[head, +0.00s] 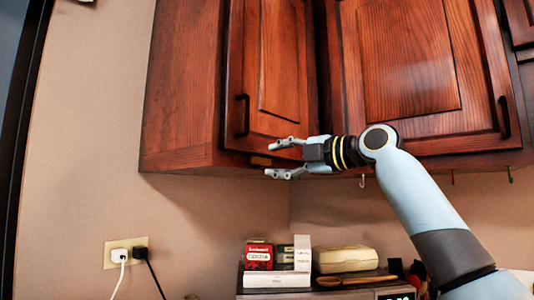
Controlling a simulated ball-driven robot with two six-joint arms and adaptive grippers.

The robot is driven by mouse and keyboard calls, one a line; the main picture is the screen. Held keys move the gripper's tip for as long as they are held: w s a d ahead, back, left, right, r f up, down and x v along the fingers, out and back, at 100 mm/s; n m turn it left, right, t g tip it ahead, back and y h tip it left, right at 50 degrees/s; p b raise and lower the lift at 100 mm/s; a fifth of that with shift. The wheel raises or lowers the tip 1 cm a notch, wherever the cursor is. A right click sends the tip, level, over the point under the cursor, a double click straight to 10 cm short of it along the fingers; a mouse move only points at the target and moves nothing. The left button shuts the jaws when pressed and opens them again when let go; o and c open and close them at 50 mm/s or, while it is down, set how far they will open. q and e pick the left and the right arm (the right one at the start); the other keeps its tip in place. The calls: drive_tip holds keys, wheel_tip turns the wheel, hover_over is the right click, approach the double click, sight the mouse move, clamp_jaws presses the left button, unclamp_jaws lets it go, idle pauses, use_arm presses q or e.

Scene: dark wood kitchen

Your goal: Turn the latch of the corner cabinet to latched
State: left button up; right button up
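The corner cabinet (265,70) is dark reddish wood and hangs on the wall. Its door is closed and has a black vertical handle (243,115). A small brownish piece, apparently the latch (261,161), shows at the cabinet's bottom edge under the door. Its position is too small to read. My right gripper (270,159) comes in from the right, just below the door, with its two fingers apart, one above the other. The fingertips are close to the small piece; I cannot tell whether they touch it. My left gripper is not in view.
A second cabinet door (410,60) with a black handle (504,117) is to the right. Small hooks (362,181) hang under the cabinets. Below stand boxes (260,256), a cream case (346,259) and an appliance. A wall outlet (125,252) with cords is lower left.

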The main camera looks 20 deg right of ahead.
sight(263, 162)
drive_tip(key=shift+p+x, duration=0.55)
drive_tip(key=shift+x, duration=1.25)
clamp_jaws()
